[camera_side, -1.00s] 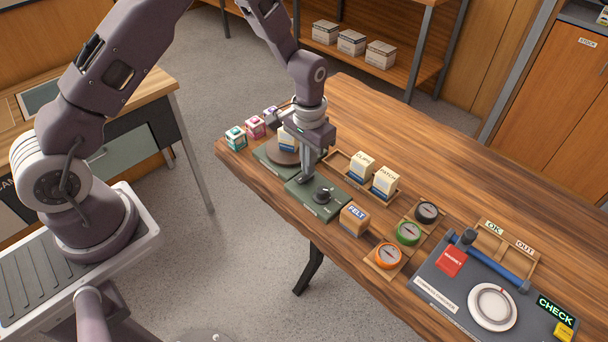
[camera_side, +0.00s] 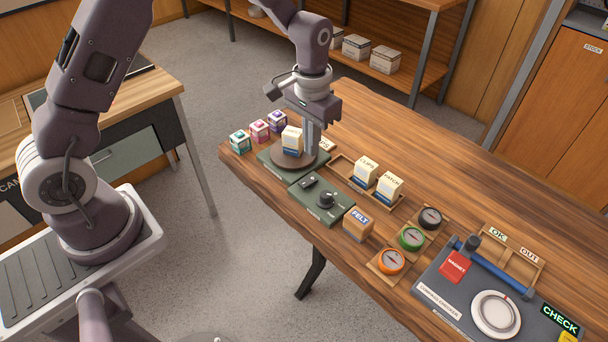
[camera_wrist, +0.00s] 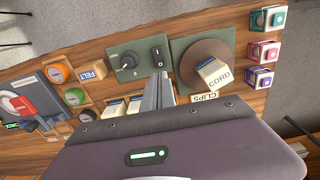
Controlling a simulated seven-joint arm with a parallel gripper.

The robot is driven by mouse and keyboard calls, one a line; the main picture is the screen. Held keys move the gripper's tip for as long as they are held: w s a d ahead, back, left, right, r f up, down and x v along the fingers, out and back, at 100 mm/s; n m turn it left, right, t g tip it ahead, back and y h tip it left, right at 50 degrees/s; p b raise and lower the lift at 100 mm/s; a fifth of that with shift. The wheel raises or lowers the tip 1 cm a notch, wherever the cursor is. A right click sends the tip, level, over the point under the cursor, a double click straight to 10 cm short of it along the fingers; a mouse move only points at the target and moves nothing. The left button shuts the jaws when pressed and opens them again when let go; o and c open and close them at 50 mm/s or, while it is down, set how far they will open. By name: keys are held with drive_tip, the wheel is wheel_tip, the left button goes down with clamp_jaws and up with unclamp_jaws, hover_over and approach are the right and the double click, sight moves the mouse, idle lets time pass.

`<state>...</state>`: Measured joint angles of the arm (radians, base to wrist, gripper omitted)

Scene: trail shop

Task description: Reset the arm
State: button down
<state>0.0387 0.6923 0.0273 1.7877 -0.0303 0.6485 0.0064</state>
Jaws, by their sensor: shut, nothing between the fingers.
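My gripper (camera_side: 312,150) is shut and empty, pointing down beside the round brown turntable (camera_side: 286,164). Its closed fingers also show in the wrist view (camera_wrist: 160,76), near the green control box (camera_wrist: 130,50). The control box has a black knob (camera_side: 326,199) and a black switch (camera_side: 308,182). A cream and blue box (camera_side: 292,140) stands on the turntable; in the wrist view it reads CORD (camera_wrist: 213,72). I cannot tell the exact height of the fingertips above the table.
A wooden tray (camera_side: 384,203) holds CLIPS and PATCH boxes. A FELT box (camera_side: 357,223), several compasses and a compass checker (camera_side: 440,298) stand further right. Three small coloured boxes (camera_side: 258,131) stand at the left end. The table behind the tray is clear.

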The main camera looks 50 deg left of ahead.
drive_tip(key=s+r+t, duration=0.1)
drive_tip(key=s+r, duration=0.3)
drive_tip(key=r, duration=0.7)
drive_tip(key=s+r+t, duration=0.2)
drive_tip(key=s+r, duration=0.3)
drive_tip(key=s, duration=0.6)
drive_tip(key=s+r+t, duration=0.2)
drive_tip(key=s+r, duration=0.3)
drive_tip(key=s, duration=0.6)
drive_tip(key=shift+s+a, duration=0.2)
drive_tip(key=shift+a, duration=0.25)
